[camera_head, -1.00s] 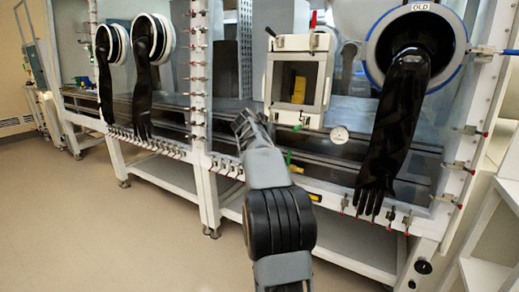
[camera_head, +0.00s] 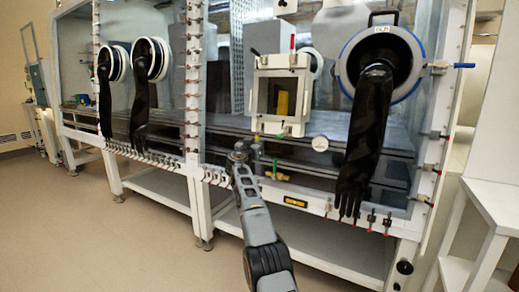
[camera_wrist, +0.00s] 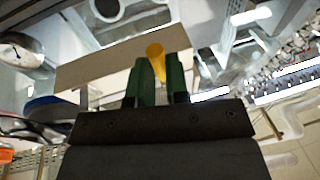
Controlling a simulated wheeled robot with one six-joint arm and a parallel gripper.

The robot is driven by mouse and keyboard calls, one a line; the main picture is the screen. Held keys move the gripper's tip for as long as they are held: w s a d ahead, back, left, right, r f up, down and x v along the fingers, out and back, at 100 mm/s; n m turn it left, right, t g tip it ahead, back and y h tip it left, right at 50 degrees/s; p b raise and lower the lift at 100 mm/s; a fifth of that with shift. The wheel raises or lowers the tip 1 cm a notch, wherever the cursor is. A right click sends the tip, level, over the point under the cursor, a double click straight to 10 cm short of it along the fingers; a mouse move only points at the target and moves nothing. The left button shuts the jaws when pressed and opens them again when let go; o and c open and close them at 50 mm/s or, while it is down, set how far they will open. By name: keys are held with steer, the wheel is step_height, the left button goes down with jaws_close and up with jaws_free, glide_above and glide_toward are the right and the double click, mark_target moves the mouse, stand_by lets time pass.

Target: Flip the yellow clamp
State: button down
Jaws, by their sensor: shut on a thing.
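My gripper (camera_head: 246,150) is at the front of the glovebox, just below and left of the small square door. In the wrist view, my gripper (camera_wrist: 160,75) has its two dark green fingers closed on the yellow clamp (camera_wrist: 155,51), whose rounded yellow tip shows between them. The rest of the clamp is hidden by the fingers. In the head view I cannot make out the clamp at the gripper.
The white square door frame (camera_head: 255,92) is close above my gripper. A round gauge (camera_head: 320,143) and a hanging black glove (camera_head: 365,140) are further right. Open floor (camera_head: 110,240) lies at left.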

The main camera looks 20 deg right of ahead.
steer(key=shift+w+f+t+b, duration=0.15)
steer(key=shift+f+t+b, duration=0.1)
steer(key=shift+t+b, duration=0.3)
steer(key=shift+d, duration=0.1)
steer(key=c, duration=1.1)
jaws_free()
steer(key=shift+h, duration=0.4)
